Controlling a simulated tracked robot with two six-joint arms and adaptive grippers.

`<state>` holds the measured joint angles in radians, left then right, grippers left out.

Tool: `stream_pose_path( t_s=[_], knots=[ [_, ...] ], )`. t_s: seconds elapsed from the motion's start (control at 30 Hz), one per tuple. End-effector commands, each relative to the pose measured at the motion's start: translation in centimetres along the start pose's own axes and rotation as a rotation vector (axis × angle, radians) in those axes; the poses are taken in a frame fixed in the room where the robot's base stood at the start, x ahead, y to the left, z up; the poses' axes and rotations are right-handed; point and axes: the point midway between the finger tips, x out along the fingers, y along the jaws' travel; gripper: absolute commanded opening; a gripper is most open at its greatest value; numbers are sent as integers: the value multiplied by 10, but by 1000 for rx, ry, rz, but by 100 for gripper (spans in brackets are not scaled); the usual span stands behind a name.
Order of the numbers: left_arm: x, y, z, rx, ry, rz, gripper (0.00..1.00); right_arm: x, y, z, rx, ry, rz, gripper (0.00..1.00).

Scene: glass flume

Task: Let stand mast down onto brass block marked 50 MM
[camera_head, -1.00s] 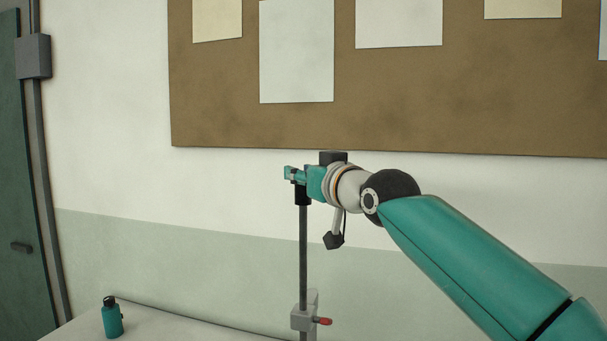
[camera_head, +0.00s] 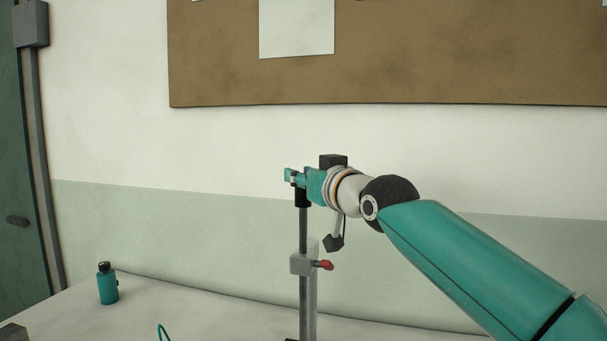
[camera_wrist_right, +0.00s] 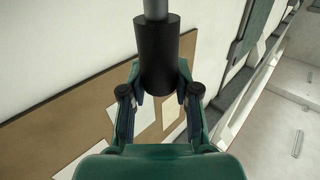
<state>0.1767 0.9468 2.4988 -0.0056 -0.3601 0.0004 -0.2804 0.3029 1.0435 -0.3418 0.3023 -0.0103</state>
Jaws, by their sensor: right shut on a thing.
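The mast (camera_head: 303,230) is a thin grey upright rod with a black sleeve at its top. The rod runs down past a grey clamp block (camera_head: 302,263) with a red knob. My right gripper (camera_head: 295,178) is shut on the black sleeve. In the right wrist view the sleeve (camera_wrist_right: 157,60) sits between the fingers, with the grey rod (camera_wrist_right: 155,9) beyond it. The brass block marked 50 MM does not show, and the mast's foot is not clearly seen at the bottom edge. My left gripper is out of view.
A teal bottle (camera_head: 108,286) stands on the pale bench (camera_head: 215,310) at the left. A teal loop (camera_head: 162,331) shows at the bottom edge. A brown pinboard (camera_head: 420,60) hangs on the wall behind. The air left of the mast looks clear.

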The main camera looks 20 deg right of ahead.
Motion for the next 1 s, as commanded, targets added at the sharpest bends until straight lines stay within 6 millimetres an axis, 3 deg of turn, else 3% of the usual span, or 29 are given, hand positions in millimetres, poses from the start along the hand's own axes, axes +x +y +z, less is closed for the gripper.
stream_pose_path(
  t_s=[0.03, 0.1, 0.43, 0.47, 0.6, 1.0],
  knots=[
    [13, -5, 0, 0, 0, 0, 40, 0, 0, 18, -1, -9, 0, 0],
    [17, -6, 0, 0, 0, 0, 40, 0, 0, 22, -1, -10, 0, 0],
    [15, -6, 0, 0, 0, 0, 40, 1, 0, 22, -1, -12, -1, 0],
    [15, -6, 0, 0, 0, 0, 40, 1, -1, 22, -1, -12, -1, 32],
    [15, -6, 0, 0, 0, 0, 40, 1, -1, 21, -1, -9, -1, 56],
    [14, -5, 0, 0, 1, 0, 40, -2, -1, 19, 0, -5, -1, 57]
  ],
)
